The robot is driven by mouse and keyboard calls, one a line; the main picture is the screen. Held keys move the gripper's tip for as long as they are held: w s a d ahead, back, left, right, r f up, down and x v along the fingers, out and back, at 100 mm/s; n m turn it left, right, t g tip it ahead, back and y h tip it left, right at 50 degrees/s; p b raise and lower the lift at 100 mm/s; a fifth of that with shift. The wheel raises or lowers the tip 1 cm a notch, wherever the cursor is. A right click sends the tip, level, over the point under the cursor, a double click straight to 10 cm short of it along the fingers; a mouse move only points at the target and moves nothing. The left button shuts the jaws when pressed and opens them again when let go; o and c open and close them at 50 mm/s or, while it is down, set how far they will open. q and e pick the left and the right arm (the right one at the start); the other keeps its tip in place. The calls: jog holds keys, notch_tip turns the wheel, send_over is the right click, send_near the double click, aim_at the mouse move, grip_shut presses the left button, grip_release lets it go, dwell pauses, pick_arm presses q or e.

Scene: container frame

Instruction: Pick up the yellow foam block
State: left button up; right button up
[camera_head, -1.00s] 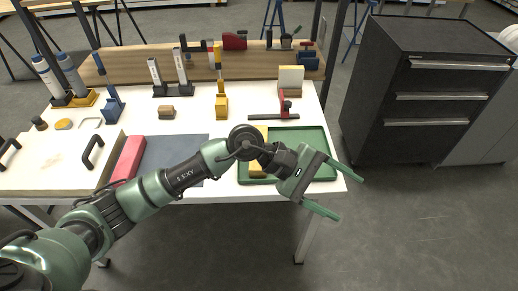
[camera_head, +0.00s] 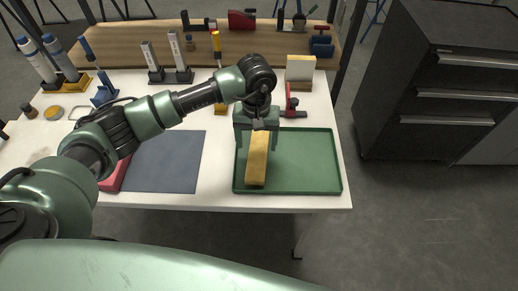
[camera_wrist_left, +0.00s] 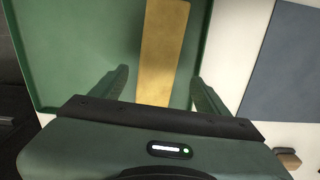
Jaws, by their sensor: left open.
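The yellow foam block (camera_head: 257,160) is a long bar lying in the left part of the green tray (camera_head: 305,187). My left gripper (camera_head: 258,143) is open over the block's far end, its fingers pointing down on either side of it. In the left wrist view the block (camera_wrist_left: 160,50) runs between the two open fingers (camera_wrist_left: 158,80), with a gap on each side. Whether the fingertips reach the tray floor is hard to tell. My right gripper is not in view.
A grey mat (camera_head: 166,162) and a red block (camera_head: 113,178) lie left of the tray. The tray's right part is empty. A dark drawer cabinet (camera_head: 440,90) stands right of the table.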

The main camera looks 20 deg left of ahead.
aim_at(258, 150)
pick_arm(q)
jog(key=shift+d+f+p, duration=0.2)
jog(key=shift+f+p, duration=0.55)
jog(key=shift+f, duration=0.45)
jog(key=f, duration=0.2)
jog(key=shift+w+f, duration=0.2)
jog(key=shift+f, duration=0.2)
jog(key=c, duration=1.3)
jog(key=shift+c, duration=0.6)
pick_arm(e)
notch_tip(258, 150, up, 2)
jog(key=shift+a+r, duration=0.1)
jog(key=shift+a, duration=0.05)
pick_arm(q)
jog(key=shift+r, duration=0.1)
